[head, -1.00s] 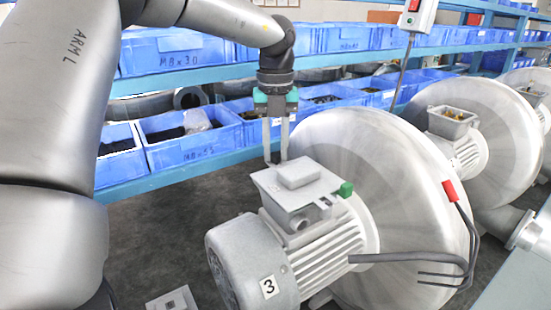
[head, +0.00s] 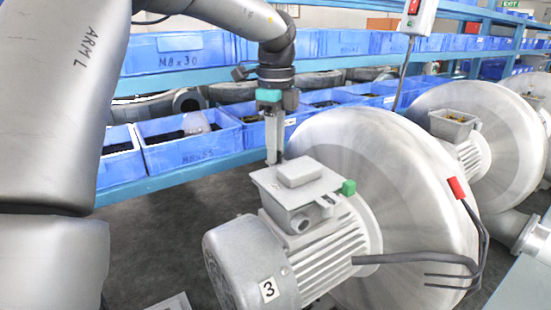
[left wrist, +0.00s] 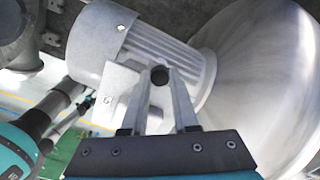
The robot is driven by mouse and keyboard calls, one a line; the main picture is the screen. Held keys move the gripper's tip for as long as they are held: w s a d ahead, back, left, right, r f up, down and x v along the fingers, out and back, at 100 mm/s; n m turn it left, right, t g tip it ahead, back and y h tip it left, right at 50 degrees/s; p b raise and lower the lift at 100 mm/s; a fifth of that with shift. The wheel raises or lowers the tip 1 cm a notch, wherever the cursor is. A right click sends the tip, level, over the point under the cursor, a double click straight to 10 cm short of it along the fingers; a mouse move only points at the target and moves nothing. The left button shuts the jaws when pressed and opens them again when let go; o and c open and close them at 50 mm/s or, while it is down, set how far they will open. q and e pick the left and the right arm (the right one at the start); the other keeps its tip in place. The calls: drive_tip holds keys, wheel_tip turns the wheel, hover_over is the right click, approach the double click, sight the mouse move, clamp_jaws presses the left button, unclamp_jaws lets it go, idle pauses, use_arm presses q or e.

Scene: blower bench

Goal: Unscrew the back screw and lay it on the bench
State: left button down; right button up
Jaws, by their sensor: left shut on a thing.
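My left gripper (head: 273,160) points down at the back edge of the terminal box lid (head: 263,180) on the grey motor marked 3 (head: 240,255). In the left wrist view, its fingers (left wrist: 159,80) are shut on the dark round back screw (left wrist: 159,75). The fingers hide the screw in the head view, so I cannot tell if it is still in its hole.
The large round blower housing (head: 400,190) stands right of the motor, with a green piece (head: 348,188) between them. A dark cable (head: 415,259) runs along the front. Blue bins (head: 190,150) line the shelves behind. More blowers (head: 500,130) stand at right.

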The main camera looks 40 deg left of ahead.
use_arm(q)
drive_tip(key=n, duration=0.6)
drive_tip(key=shift+n, duration=0.3)
drive_tip(key=n, duration=0.6)
drive_tip(key=c, duration=1)
unclamp_jaws()
drive_tip(key=shift+o, duration=0.2)
